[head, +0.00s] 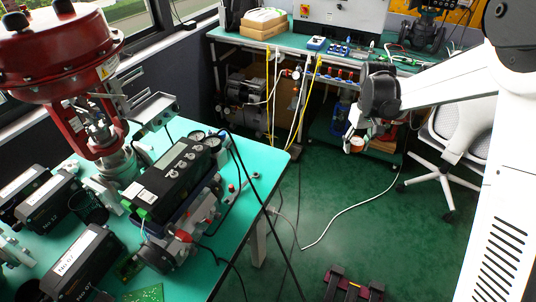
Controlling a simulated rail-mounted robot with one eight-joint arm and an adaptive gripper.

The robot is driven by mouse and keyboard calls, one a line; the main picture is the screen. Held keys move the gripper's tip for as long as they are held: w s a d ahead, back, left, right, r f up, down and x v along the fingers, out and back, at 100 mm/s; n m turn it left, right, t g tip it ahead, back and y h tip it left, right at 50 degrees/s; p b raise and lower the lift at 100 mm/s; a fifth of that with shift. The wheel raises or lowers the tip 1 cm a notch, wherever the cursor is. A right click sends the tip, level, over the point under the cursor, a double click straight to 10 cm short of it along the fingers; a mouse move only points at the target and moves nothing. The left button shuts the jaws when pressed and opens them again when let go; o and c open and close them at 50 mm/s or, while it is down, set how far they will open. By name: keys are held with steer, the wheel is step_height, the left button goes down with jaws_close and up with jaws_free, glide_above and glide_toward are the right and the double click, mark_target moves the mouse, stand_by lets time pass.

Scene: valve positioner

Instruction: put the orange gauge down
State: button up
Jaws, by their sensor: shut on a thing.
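My arm reaches in from the right, and my gripper (358,134) hangs below its dark wrist joint, out over the floor in front of the far bench. It is small in this view and its fingers are hard to make out. It is shut on a small round white thing with an orange edge, the orange gauge (355,145). The gauge is in the air, clear of the green table (262,163) at the left. Its face cannot be read from here.
The green table holds a red valve actuator (62,50), a valve positioner (172,172) with gauges and hoses, and several black boxes (85,262). Table space is free near its right corner. A far bench (268,30) with equipment and a white chair (462,130) stand behind.

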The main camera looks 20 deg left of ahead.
steer(key=a+n, duration=0.4)
steer(key=a, duration=1.1)
steer(key=n, duration=0.4)
glide_above(261, 157)
step_height(261, 157, down, 4)
steer(key=shift+f+b, duration=0.3)
steer(key=shift+f, duration=1.95)
steer(key=shift+f, duration=0.2)
steer(key=o, duration=1.2)
steer(key=shift+r, duration=0.1)
